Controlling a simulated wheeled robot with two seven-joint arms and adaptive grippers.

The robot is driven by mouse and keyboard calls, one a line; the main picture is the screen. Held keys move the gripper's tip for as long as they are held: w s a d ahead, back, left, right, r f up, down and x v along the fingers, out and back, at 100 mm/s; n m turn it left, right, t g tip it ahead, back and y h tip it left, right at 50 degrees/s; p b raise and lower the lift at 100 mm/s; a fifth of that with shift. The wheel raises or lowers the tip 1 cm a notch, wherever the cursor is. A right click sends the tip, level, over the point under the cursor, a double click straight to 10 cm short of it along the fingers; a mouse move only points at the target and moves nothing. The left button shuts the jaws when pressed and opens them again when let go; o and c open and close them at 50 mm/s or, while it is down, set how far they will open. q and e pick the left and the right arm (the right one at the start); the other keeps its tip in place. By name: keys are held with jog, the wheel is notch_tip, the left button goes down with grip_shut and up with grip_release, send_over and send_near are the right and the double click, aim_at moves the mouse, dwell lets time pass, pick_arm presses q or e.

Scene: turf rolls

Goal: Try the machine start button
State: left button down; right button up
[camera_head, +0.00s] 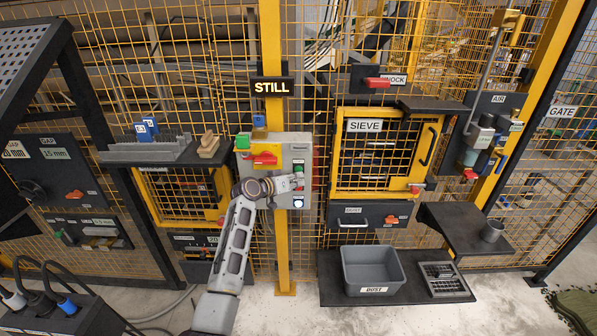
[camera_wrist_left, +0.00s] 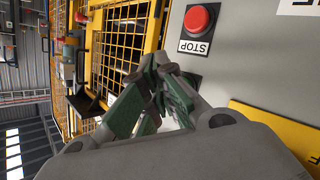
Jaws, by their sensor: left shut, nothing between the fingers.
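The grey control box (camera_head: 275,142) is mounted on the yellow post in the head view. My left gripper (camera_head: 297,180) is at the right part of its front, shut and empty. A white lit button (camera_head: 298,202) shows just below it. In the left wrist view, the green-padded fingers (camera_wrist_left: 166,82) come together in front of the grey panel (camera_wrist_left: 255,60). A red button (camera_wrist_left: 199,20) with a STOP label (camera_wrist_left: 194,47) sits beyond them, apart from the fingers. My right gripper is not in view.
A sign (camera_head: 271,87) above the box reads STILL. A red handle (camera_head: 265,159) on a yellow plate is left of the gripper. The SIEVE door (camera_head: 384,192) is to the right. A grey DUST bin (camera_head: 371,270) stands on a low shelf. Yellow mesh fencing surrounds the box.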

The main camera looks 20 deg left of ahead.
pick_arm(q)
jog(key=shift+w+a+b, duration=0.25)
jog(key=shift+w+b, duration=0.1)
jog(key=shift+w, duration=0.5)
dwell(1.5)
jog(key=shift+s+d, duration=0.1)
jog(key=shift+s, duration=0.15)
jog(key=shift+s+d+p, duration=0.15)
jog(key=shift+s+p, duration=0.4)
jog(key=shift+s, duration=0.05)
dwell(0.5)
jog(key=s+p, duration=0.1)
jog(key=s, duration=0.1)
jog(key=s+d+p, duration=0.1)
jog(key=s, duration=0.1)
jog(key=shift+s+d, duration=0.2)
jog(key=shift+s, duration=0.2)
dwell(0.8)
